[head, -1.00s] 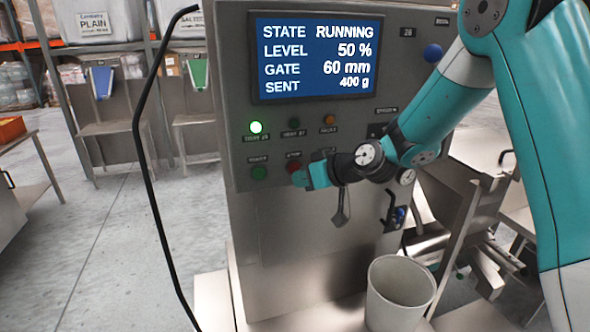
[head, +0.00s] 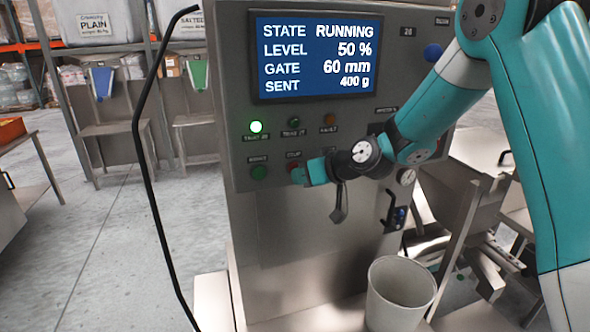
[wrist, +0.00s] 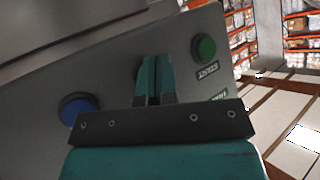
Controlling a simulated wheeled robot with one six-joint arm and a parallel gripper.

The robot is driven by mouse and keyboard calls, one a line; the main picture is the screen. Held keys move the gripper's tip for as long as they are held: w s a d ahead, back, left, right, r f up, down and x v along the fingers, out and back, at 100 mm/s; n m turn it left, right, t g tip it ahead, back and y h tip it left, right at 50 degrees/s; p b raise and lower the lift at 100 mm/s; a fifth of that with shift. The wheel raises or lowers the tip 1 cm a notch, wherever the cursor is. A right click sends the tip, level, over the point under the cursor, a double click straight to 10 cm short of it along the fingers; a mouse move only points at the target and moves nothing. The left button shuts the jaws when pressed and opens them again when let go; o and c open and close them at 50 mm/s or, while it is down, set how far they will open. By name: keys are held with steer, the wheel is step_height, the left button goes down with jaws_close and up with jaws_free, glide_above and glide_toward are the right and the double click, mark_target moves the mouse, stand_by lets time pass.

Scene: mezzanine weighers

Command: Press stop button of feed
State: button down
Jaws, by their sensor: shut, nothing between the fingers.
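The feed's grey control panel (head: 235,95) has a screen (head: 318,58) reading STATE RUNNING, LEVEL 50 %, GATE 60 mm, SENT 400 g. A red button (head: 293,166) sits in the lower row, right of a green button (head: 259,172). My gripper (head: 300,175) is shut and empty, with its tips at the red button's lower right edge; I cannot tell whether they touch it. In the wrist view, my shut fingers (wrist: 154,75) point at the panel, and the red button is hidden. The green button (wrist: 205,47) shows to their right.
A lit green lamp (head: 256,127) and two unlit lamps sit above the buttons. A dark lever (head: 339,203) hangs just below my gripper. A blue knob (wrist: 78,108) is left of my fingers in the wrist view. A white bin (head: 400,293) stands below. A black bent rod (head: 146,130) rises at left.

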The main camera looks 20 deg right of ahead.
steer(key=shift+w, duration=0.3)
steer(key=shift+s, duration=0.15)
stand_by(0.4)
steer(key=shift+s+b, duration=0.5)
steer(key=shift+s, duration=0.2)
steer(key=s+b, duration=0.2)
steer(key=s, duration=0.3)
steer(key=shift+s+a, duration=0.1)
stand_by(0.5)
